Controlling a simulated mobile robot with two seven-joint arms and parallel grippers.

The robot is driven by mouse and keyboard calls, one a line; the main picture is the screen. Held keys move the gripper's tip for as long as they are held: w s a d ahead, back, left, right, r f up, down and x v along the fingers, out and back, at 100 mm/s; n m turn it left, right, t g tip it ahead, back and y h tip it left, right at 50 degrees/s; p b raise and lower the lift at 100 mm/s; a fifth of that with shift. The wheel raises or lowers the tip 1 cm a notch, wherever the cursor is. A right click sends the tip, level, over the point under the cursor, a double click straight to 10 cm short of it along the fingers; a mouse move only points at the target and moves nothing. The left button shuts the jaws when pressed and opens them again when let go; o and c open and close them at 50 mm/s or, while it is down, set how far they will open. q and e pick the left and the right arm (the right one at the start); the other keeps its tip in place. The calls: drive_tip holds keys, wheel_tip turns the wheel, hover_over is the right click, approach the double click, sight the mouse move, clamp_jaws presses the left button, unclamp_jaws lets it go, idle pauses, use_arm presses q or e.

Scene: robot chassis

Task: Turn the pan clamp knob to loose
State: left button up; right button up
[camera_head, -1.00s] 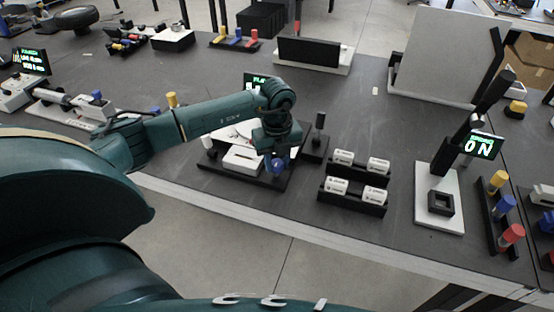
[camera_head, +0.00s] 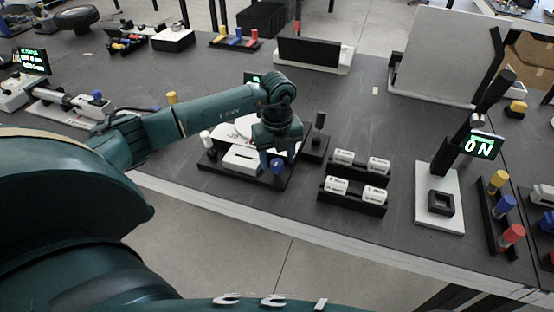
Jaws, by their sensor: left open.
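A low black-based fixture with white parts (camera_head: 243,158) stands near the front edge of the table, below my left arm. A blue knob (camera_head: 277,166) sits at its front right. It may be the pan clamp knob; no label on it can be read. My left gripper (camera_head: 275,151) is above and just behind the blue knob and points down. Its fingers are small and dark, and it looks open and empty. I cannot tell whether it touches the knob. My forearm and wrist hide the back of the fixture and most of a small green display (camera_head: 252,77). My right gripper is not in view.
Right of the fixture are a black-handled stand (camera_head: 317,140) and two black racks of white blocks (camera_head: 353,197). A white-based lever stand (camera_head: 455,213) with an "ON" display (camera_head: 483,145) is farther right. A white cap (camera_head: 206,139) is at the fixture's left.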

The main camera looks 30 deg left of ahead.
sight(278, 162)
use_arm(q)
wheel_tip(278, 162, up, 12)
drive_tip(key=shift+b, duration=0.35)
drive_tip(key=shift+f, duration=0.1)
